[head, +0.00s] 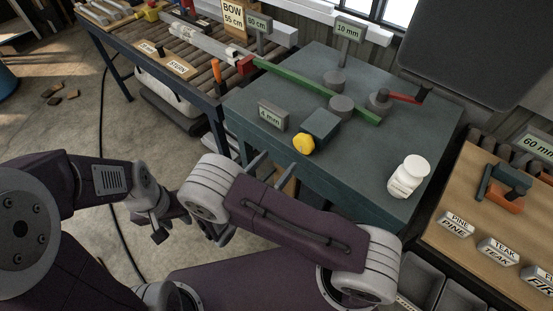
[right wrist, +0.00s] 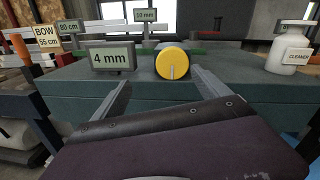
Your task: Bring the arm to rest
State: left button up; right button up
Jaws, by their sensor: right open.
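My right arm reaches in from the bottom of the head view, bent, with its two grey fingers (head: 272,165) showing beyond the forearm, close to the front edge of the green bench (head: 385,190). In the right wrist view my right gripper (right wrist: 163,82) is open and empty, its fingers spread toward the bench front. My left gripper (head: 160,230) hangs over the floor at the left, apart from the bench; its jaws are too small and dark to read.
On the bench are a yellow-knobbed block (head: 303,144), a 4 mm sign (head: 272,116), a green bar (head: 320,90) and a white cleaner bottle (head: 408,177). A roller table (head: 185,65) stands left, a wooden board (head: 480,200) right. The floor at left is mostly open.

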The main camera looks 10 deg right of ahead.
jog(key=shift+s+a, duration=0.1)
jog(key=shift+s, duration=0.1)
jog(key=shift+w, duration=0.15)
